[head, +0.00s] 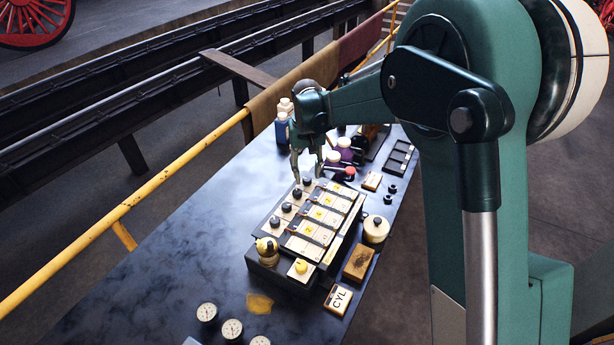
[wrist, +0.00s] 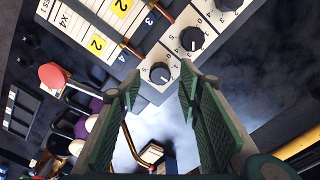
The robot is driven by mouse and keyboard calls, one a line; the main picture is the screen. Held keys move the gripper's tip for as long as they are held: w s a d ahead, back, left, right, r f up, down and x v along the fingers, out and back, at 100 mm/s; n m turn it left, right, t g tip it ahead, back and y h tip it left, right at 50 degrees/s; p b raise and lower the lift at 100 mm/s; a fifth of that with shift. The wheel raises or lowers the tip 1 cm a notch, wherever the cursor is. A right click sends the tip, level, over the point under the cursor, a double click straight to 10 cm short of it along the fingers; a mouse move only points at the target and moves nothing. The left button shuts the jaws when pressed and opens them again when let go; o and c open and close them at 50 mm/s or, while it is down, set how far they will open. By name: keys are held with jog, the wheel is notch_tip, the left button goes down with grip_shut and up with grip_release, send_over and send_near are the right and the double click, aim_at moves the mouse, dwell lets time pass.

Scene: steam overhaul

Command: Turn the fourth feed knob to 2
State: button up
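The feed panel (head: 326,218) stands on the dark table, with black round knobs along its left side. The end knob of the row (head: 307,181), beside the label 4, also shows in the wrist view (wrist: 159,73) on a pale numbered plate; its exact setting is too small to read. A second knob (wrist: 191,39) sits up and right of it there. Yellow cards marked 2 (wrist: 97,43) lie in the panel's rows. My gripper (head: 308,174) is open over the end knob, which appears between its fingertips in the wrist view (wrist: 158,82). I cannot tell whether they touch.
Round gauges (head: 232,329) lie near the front. A lidded cream pot (head: 375,229) and a CYL card (head: 339,300) are to the right. Blue bottles (head: 282,128) stand behind my gripper. The table's left is clear.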

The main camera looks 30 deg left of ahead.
aim_at(310, 179)
notch_tip(310, 179, up, 10)
jog(key=shift+f, duration=0.15)
dwell(0.3)
dwell(0.5)
jog(key=s+d+r+m+t+b, duration=0.15)
jog(key=d+r, duration=0.25)
jog(key=d, duration=0.8)
jog(key=s+d+r+m+t+y, duration=0.15)
jog(key=d+r, duration=0.25)
jog(key=d, duration=0.8)
jog(key=s+d+r+m+b, duration=0.1)
jog(key=s+d+r, duration=0.15)
jog(key=d, duration=0.85)
jog(key=s+d+f+m+t+b, duration=0.1)
jog(key=s+d+f, duration=0.3)
jog(key=s+d, duration=0.6)
jog(key=s+d+f+m+t+h+b, duration=0.1)
jog(key=s+d+f+m+t+b, duration=0.1)
jog(key=s+d, duration=0.8)
jog(key=shift+d+f+m+t, duration=0.4)
jog(key=shift+d+f+t, duration=0.35)
jog(key=shift+d, duration=2.5)
